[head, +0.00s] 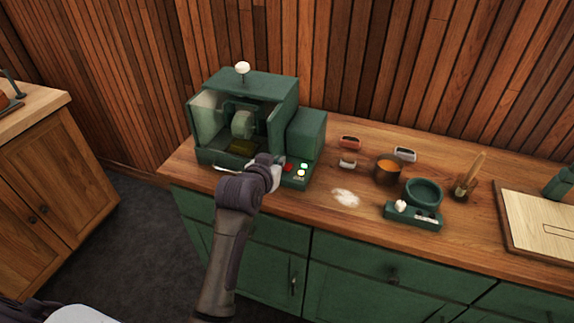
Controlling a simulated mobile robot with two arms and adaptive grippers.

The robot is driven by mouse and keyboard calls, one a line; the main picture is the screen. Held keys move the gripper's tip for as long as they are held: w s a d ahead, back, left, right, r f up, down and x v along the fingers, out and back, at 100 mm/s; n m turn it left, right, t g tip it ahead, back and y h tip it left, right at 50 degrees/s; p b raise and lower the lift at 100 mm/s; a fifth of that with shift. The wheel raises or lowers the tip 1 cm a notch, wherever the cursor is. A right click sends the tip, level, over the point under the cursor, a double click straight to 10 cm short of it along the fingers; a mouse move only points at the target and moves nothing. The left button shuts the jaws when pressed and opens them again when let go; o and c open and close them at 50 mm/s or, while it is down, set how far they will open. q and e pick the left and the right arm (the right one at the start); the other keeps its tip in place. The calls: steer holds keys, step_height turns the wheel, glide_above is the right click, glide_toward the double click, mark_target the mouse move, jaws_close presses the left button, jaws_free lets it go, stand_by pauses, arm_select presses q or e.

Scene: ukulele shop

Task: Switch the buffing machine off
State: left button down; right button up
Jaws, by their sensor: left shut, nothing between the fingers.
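The buffing machine (247,120) is a dark green box on the left end of the wooden counter. Its open front shows a pale buffing wheel (243,124), and a white knob (242,68) stands on top. A small control panel (297,175) at its front right has a red button (289,167) and lit whitish-green spots (302,169). My left gripper (277,163) is shut and empty, right at the panel's left side by the red button. Whether it touches the button I cannot tell. My right gripper is not in view.
On the counter (345,218) to the right are a brown pot (388,171), a green bowl on a scale-like base (424,191), small dishes (349,142), a brush in a holder (468,180) and a board (545,222). White powder (345,197) lies in front.

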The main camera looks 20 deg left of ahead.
arm_select(q)
steer(key=p, duration=0.1)
glide_above(287, 174)
step_height(287, 174, down, 3)
steer(key=shift+r, duration=0.1)
step_height(287, 174, down, 3)
steer(key=shift+w+f+p, duration=0.15)
steer(key=shift+p, duration=0.25)
steer(key=shift+s+f, duration=0.2)
steer(key=shift+f, duration=0.35)
steer(key=shift+w, duration=0.1)
